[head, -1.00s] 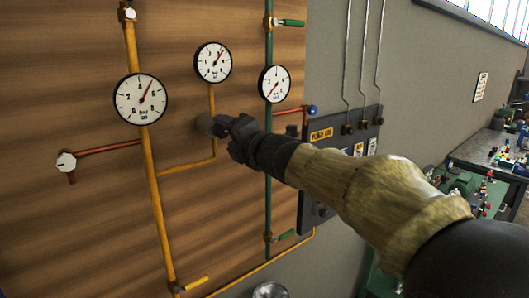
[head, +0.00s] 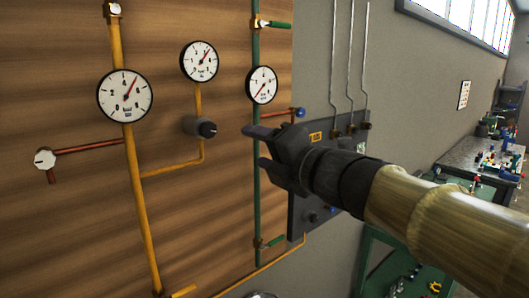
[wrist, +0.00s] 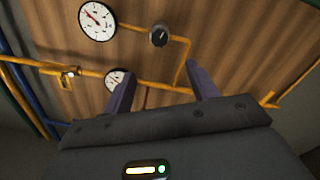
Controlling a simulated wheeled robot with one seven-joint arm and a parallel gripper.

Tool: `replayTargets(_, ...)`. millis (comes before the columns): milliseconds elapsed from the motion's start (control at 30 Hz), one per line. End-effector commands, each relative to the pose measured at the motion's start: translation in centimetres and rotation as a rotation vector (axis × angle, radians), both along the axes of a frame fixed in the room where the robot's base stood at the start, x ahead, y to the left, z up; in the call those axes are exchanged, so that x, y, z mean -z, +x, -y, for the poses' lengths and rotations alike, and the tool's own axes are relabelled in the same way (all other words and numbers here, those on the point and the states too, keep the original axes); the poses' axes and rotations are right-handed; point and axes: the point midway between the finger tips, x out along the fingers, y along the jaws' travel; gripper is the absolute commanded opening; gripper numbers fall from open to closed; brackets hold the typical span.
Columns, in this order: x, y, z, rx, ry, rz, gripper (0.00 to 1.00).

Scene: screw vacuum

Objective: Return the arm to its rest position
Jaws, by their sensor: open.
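My gripper (head: 254,147) is in the middle of the head view, with its two dark fingers spread and nothing between them. It points left toward the wooden panel and stands apart from it, in front of the green pipe. A dark round knob (head: 207,129) sits on the yellow pipe branch to the left of the fingertips, and a gap shows between them. In the wrist view the two fingers (wrist: 160,85) are apart and empty. The knob also shows there (wrist: 159,35), beyond the fingers. My arm reaches in from the right.
The wooden panel (head: 60,220) carries yellow and green pipes, several valves and three gauges, including a large one (head: 125,96). A grey control box (head: 330,200) is behind my gripper. Workbenches (head: 470,155) with small parts stand at the right.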

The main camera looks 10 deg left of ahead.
Motion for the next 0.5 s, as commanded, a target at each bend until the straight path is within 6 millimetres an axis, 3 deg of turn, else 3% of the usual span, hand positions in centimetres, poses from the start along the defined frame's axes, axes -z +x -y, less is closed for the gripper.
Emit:
replayTargets(333, 0.7, 0.6, 0.4, 0.027, 0.020, -0.038, 0.59)
replayTargets(433, 2.8, 2.1, 1.9, 0.107, 0.086, -0.146, 0.59)
replayTargets(500, 5.2, 3.5, 3.7, 0.201, 0.160, -0.267, 0.59)
